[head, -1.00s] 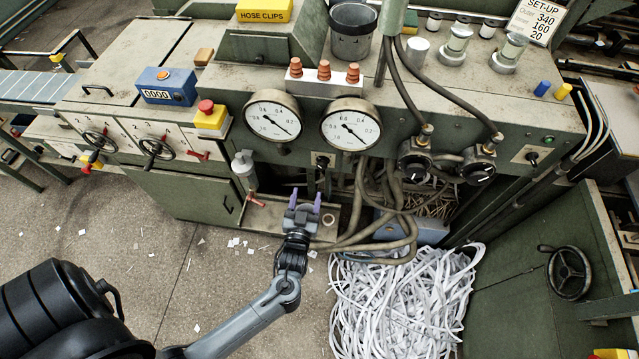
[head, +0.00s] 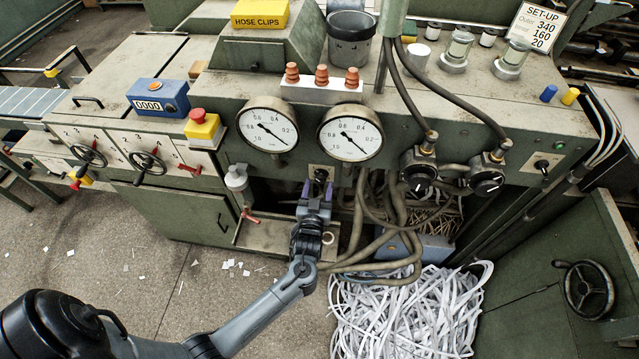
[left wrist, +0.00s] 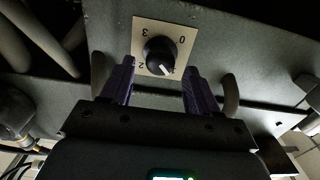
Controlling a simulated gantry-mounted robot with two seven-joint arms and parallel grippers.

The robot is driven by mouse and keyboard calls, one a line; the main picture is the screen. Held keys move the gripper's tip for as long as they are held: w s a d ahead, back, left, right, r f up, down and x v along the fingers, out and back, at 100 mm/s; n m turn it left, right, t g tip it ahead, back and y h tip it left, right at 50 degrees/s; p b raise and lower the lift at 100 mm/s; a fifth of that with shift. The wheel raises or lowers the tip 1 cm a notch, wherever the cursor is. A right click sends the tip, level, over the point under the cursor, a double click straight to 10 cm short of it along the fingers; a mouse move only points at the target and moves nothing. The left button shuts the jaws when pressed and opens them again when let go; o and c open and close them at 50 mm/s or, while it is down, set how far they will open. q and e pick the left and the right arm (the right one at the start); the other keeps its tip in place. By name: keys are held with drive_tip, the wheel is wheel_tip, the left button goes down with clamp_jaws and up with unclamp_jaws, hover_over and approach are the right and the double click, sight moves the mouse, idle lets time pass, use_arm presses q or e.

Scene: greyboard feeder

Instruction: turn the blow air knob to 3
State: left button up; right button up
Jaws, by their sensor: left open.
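A small black knob (head: 320,174) sits on a pale plate on the machine front, below and between the two gauges. In the left wrist view the black knob (left wrist: 160,54) has a white pointer aimed down and slightly right. The pale plate (left wrist: 149,22) shows a 3 at upper left and a 0 at upper right; marks lower down are partly covered. No name label is readable. My left gripper (head: 317,190) is open just below the knob; in the left wrist view its purple fingers (left wrist: 160,76) stand either side of it, apart from it.
Two round gauges (head: 267,130) are above. Thick hoses (head: 395,220) hang close on the right, near two larger black hose knobs (head: 487,183). Another knob (head: 541,165) is at far right. A grey cup-like valve with a red lever (head: 238,182) is at left. Paper shreds (head: 400,315) lie below.

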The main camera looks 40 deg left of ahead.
use_arm(q)
drive_tip(key=shift+x, duration=1.15)
